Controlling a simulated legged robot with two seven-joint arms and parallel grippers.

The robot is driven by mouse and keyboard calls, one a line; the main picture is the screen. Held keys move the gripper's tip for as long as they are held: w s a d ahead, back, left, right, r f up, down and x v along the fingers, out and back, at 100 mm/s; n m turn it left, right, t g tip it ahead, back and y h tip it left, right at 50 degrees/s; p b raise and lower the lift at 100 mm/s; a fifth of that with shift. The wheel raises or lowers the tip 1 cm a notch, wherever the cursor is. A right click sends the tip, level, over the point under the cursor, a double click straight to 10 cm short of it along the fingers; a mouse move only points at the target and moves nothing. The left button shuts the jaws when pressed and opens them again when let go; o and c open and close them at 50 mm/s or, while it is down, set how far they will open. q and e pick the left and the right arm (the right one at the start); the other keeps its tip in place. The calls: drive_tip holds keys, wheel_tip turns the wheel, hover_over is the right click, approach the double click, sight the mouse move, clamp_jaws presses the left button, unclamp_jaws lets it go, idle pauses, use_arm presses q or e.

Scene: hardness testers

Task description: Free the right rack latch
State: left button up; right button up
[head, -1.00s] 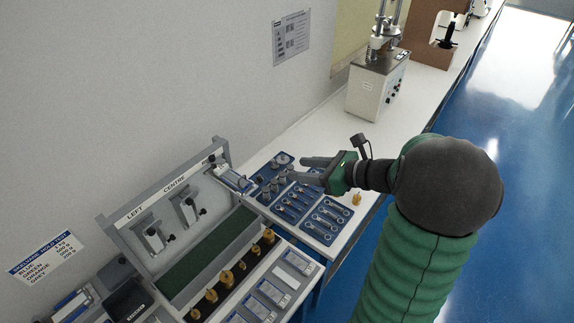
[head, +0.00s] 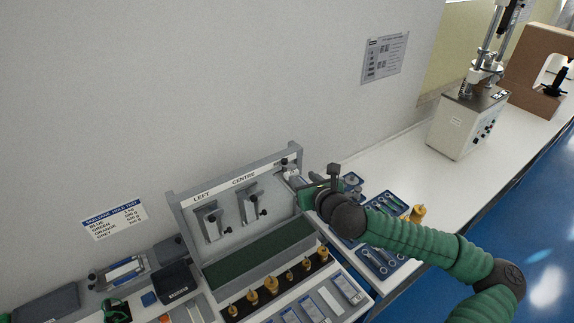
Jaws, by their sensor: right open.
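The left latch (head: 212,222) and the centre latch (head: 250,204) are pale blocks with black knobs on the back panel. The right latch (head: 291,172) shows only in part, at the rack's right end. My right gripper (head: 297,184) is open close to it, fingers towards the rack; contact cannot be told. A green part (head: 116,311) at the bottom left may be my left gripper; its jaws are unclear.
Brass weights (head: 271,285) stand in a row before the rack. A white tester (head: 462,125) stands further right. The bench between is clear.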

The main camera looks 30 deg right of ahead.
sight(286, 161)
drive_tip(key=p+x, duration=0.2)
drive_tip(key=x, duration=0.3)
drive_tip(key=p+x, duration=0.1)
drive_tip(key=x, duration=0.5)
drive_tip(key=p+x, duration=0.2)
drive_tip(key=x, duration=0.3)
drive_tip(key=shift+w+d+r+p, duration=0.1)
drive_tip(key=shift+w+d+p, duration=0.2)
drive_tip(key=shift+d+p, duration=0.1)
drive_tip(key=shift+w+f, duration=0.2)
drive_tip(key=shift+w, duration=0.1)
drive_tip(key=shift+c, duration=0.3)
